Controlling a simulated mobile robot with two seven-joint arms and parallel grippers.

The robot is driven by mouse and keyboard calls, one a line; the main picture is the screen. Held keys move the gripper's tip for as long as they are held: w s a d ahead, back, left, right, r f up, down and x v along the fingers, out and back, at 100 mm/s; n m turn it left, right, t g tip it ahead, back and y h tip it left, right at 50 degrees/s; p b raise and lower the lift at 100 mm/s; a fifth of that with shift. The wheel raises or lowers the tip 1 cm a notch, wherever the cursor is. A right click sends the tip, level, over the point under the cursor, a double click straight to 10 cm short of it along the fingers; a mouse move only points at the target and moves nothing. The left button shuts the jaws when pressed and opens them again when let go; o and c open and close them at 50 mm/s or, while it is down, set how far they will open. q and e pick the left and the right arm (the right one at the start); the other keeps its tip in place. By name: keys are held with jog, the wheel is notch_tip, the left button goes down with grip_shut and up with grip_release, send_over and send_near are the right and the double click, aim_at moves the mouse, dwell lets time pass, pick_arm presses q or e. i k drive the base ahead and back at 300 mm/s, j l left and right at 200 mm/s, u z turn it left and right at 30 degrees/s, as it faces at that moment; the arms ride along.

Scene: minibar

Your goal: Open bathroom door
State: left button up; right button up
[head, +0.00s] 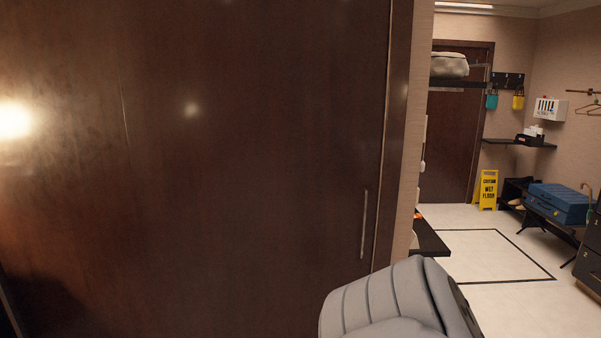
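A large dark brown wooden door (250,150) fills the left and middle of the head view, very close to me. It looks shut against its frame at the right edge. A slim vertical handle (363,224) sits near that right edge, in the lower half of the picture. A grey padded part of my own arm (390,305) rises at the bottom centre, just below the handle. Its gripper is not visible, and my other gripper is not in view either. No contact with the handle can be seen.
A light tiled floor (490,250) lies open at the right. Beyond it stand a yellow wet-floor sign (488,190), a blue suitcase (560,203) on a rack, and another dark door (455,140). A dark shelf (430,240) juts out just right of the door frame.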

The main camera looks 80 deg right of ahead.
aim_at(254, 128)
jog(key=z, duration=2.2)
